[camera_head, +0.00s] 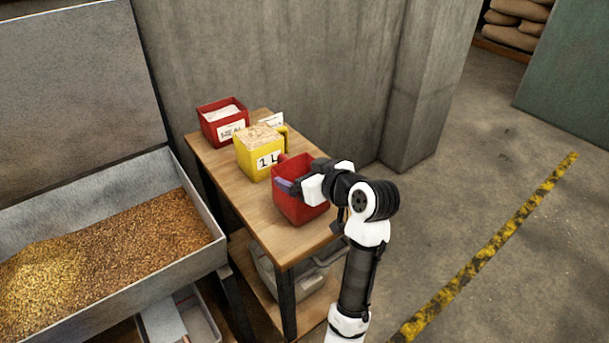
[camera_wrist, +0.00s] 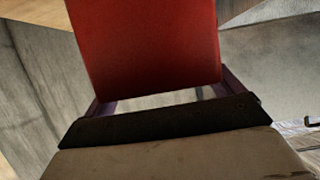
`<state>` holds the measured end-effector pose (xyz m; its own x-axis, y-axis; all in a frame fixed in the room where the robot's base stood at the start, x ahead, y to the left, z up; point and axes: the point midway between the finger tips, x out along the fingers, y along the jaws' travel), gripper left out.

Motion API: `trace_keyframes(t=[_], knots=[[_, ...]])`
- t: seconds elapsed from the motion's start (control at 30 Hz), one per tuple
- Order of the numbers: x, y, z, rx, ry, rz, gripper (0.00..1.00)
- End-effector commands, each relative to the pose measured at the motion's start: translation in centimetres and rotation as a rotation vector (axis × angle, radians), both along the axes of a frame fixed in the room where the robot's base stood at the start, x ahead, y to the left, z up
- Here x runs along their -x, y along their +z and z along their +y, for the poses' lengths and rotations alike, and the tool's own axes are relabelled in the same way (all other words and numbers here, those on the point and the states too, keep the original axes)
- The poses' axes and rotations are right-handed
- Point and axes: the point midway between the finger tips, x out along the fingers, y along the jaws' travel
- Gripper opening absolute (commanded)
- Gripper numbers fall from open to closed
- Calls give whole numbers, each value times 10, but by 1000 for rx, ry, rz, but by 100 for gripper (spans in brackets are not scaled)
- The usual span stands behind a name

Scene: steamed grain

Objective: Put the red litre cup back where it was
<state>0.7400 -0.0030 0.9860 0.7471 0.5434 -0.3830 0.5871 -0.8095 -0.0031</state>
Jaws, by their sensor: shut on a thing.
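The red litre cup (camera_head: 303,208) is at the near end of the small wooden table, upright and looking empty. My gripper (camera_head: 290,184) is shut on it, reaching in from the right. In the wrist view the red wall of the cup (camera_wrist: 150,45) fills the upper middle, between the purple fingers of my gripper (camera_wrist: 160,101). I cannot tell whether the cup's base touches the tabletop (camera_head: 251,203). My arm hides part of its right side.
A yellow cup marked 1 L (camera_head: 259,153), full of grain, stands just behind the red cup. A red box with a label (camera_head: 222,121) stands at the far end. A metal grain bin (camera_head: 200,262) is at left. Open floor lies to the right.

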Motion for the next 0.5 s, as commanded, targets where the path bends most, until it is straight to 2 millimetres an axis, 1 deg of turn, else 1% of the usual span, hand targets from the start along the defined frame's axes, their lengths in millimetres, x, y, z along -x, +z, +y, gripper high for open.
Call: trace_keyframes(t=[0.03,0.1,0.37,0.47,0.5], knots=[[0,-6,0,-1,0,3,29],[0,-10,0,0,-1,0,29],[0,-11,0,1,0,-2,29],[0,-14,0,0,-1,-2,29],[0,-14,0,1,0,-1,96]])
